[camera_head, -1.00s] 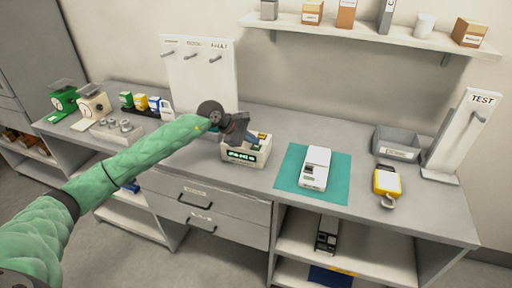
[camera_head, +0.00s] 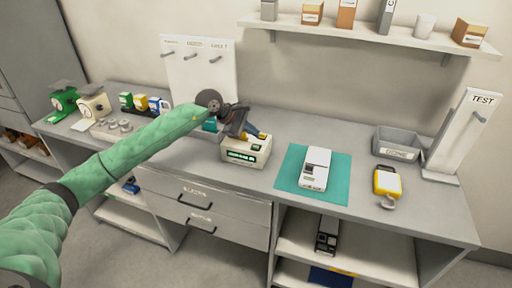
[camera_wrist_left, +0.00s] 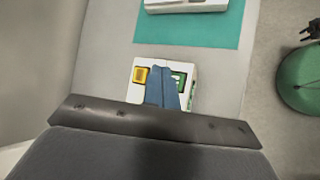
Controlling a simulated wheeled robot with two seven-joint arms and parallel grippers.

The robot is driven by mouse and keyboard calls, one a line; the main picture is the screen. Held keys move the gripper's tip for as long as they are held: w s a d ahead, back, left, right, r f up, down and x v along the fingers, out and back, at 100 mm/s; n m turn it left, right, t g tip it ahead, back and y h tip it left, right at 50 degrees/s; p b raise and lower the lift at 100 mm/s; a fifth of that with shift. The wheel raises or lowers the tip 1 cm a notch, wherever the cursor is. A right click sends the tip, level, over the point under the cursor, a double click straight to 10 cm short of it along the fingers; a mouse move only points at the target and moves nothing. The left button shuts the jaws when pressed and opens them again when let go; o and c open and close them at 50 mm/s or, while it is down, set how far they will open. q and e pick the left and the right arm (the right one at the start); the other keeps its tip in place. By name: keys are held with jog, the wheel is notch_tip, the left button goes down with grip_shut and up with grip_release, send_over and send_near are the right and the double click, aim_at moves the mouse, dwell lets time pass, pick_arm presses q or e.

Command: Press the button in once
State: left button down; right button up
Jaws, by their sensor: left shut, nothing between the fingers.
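The white box device (camera_head: 243,153) stands on the grey worktop, with a green display on its front. A yellow square button (camera_wrist_left: 140,75) is on the box's top and shows at the left in the wrist view. My left gripper (camera_head: 249,136) is over the box, its blue fingers shut and empty. In the wrist view the fingers (camera_wrist_left: 161,82) lie just right of the button and partly cover the box (camera_wrist_left: 190,95). I cannot tell whether the fingertips touch the box or how deep the button sits. My right gripper is not in view.
A white device (camera_head: 316,168) lies on a teal mat (camera_head: 338,190) to the right. A yellow device (camera_head: 387,181), a grey bin (camera_head: 397,145) and a TEST stand (camera_head: 460,135) are farther right. A pegboard (camera_head: 222,70) stands behind. Scales (camera_head: 95,103) are at the left.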

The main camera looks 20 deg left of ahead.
pick_arm(q)
jog(key=shift+r, duration=1)
